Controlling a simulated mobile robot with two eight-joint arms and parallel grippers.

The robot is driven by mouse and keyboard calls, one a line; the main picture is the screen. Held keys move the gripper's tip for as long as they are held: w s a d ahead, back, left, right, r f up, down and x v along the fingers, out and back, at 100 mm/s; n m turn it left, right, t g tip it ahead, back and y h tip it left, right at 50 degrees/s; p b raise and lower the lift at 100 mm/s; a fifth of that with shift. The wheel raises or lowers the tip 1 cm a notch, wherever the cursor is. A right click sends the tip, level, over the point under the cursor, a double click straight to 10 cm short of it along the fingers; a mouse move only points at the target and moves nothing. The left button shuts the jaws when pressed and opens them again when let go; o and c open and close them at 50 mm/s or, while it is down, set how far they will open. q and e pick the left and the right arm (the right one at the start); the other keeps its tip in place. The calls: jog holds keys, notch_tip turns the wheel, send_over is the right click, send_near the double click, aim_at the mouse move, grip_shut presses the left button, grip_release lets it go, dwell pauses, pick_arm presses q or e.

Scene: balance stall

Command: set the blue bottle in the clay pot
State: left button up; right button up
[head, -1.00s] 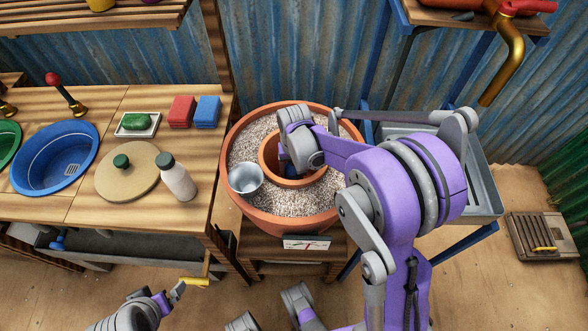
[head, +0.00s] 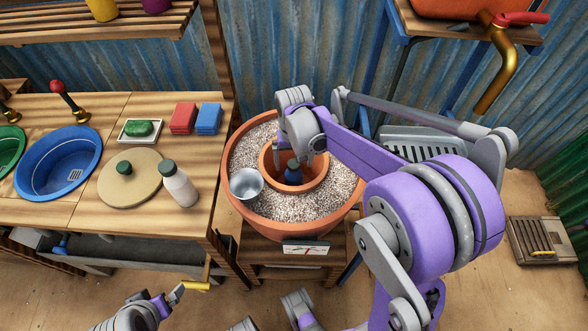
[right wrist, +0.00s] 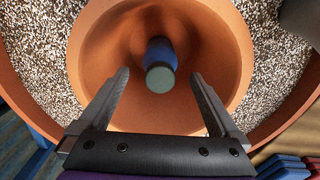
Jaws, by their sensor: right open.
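The blue bottle (head: 293,174) with a dull green cap stands inside the inner clay pot (head: 322,184), apparently upright. In the right wrist view the bottle (right wrist: 160,51) shows cap-first, with the clay pot's wall (right wrist: 95,50) around it. My right gripper (head: 294,152) is above the pot, open, with its fingers apart and clear of the bottle. In the right wrist view the gripper (right wrist: 160,76) has a finger on each side, with gaps to the bottle. The bottle's base is hard to see. My left gripper (head: 178,291) is low at the lower left; its jaw opening is unclear.
The inner pot sits in gravel inside a large terracotta planter (head: 236,205). A metal cup (head: 246,184) is on the gravel at left. The left counter holds a white bottle (head: 180,187), a round board (head: 118,188), sponges (head: 208,118) and a blue basin (head: 57,162).

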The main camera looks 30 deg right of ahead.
jog(key=shift+r, duration=2.15)
